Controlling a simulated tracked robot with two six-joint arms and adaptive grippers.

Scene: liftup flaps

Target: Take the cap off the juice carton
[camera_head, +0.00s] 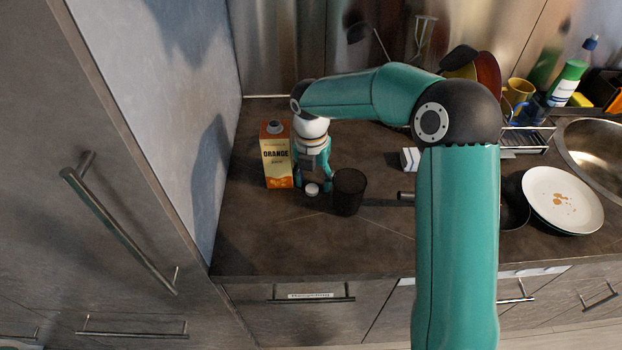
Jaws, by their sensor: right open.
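The orange juice carton (277,165) stands upright on the dark counter near the left wall. A small grey round spout or cap (274,127) shows on its top; I cannot tell which. A small white round piece that looks like a cap (312,189) lies on the counter in front of the carton, to its right. My right gripper (313,183) points down just right of the carton. Its teal fingers are spread, with the white piece low between or just in front of them, and nothing seems gripped. My left gripper is out of view.
A dark cup (349,191) stands close to the right of my right gripper. Farther right are a white plate (562,200) with brown stains, a dish rack (528,139), bottles and a sink (592,150). The front left of the counter (290,245) is clear.

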